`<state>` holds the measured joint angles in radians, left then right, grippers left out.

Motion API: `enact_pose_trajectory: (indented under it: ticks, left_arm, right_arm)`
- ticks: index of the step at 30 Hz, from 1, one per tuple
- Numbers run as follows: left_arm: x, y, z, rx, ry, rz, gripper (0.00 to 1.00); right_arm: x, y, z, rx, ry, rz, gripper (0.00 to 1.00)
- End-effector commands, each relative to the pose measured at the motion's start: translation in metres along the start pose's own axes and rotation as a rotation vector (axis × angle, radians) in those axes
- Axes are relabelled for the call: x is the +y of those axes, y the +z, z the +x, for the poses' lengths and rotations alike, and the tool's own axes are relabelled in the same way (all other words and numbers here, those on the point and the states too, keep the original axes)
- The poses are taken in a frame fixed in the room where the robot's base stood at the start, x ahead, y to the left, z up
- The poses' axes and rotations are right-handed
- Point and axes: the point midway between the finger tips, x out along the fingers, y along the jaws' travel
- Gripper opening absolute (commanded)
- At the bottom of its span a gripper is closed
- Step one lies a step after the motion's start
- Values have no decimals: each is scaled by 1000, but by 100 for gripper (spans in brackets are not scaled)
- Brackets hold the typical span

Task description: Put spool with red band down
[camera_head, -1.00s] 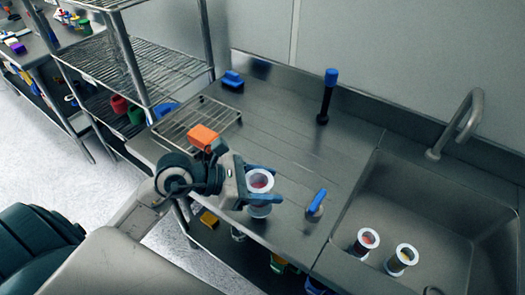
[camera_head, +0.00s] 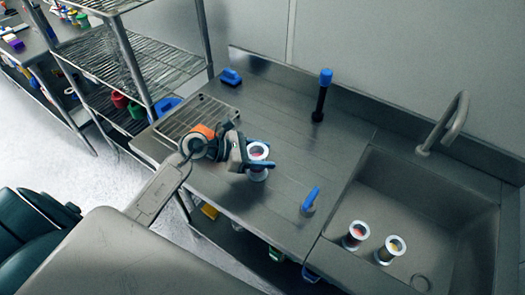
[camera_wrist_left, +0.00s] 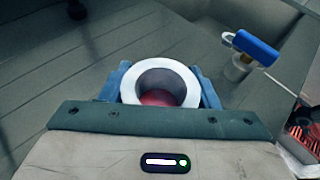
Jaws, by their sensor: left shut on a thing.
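My left gripper (camera_head: 256,163) is shut on a white-flanged spool (camera_head: 258,151), with its blue fingers on either side. The spool is roughly upright over the drainboard counter, and I cannot tell if its lower end touches the steel. In the left wrist view, the spool (camera_wrist_left: 161,82) shows as a pale ring with red inside, between the blue fingers (camera_wrist_left: 162,88). Its outer band is mostly hidden. Two more spools stand in the sink, one with red (camera_head: 356,235) and one with yellow (camera_head: 391,249). My right gripper is not in view.
A tall black-and-blue brush (camera_head: 322,95) and a small blue brush (camera_head: 231,77) stand farther back. A wire rack (camera_head: 196,118) lies at the left. The sink (camera_head: 430,220) is at the right.

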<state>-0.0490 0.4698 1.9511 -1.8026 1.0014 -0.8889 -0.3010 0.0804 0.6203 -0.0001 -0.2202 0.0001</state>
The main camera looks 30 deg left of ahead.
Motion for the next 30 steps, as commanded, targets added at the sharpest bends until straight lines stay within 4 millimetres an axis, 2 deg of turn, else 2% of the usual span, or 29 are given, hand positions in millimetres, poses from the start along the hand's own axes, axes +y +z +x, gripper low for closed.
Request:
enact_pose_trajectory:
  ticks: [8,9,12,23,30]
  left_arm:
    - [0,-4,2,0,0,1,27]
    - [0,-3,1,0,0,1,62]
    - [0,-2,1,1,0,0,78]
    - [0,2,-1,1,0,0,78]
    - [0,-4,-23,6,1,4,78]
  right_arm:
    - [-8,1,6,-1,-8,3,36]
    - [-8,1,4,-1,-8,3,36]
    - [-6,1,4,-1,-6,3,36]
    - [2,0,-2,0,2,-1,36]
    - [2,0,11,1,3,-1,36]
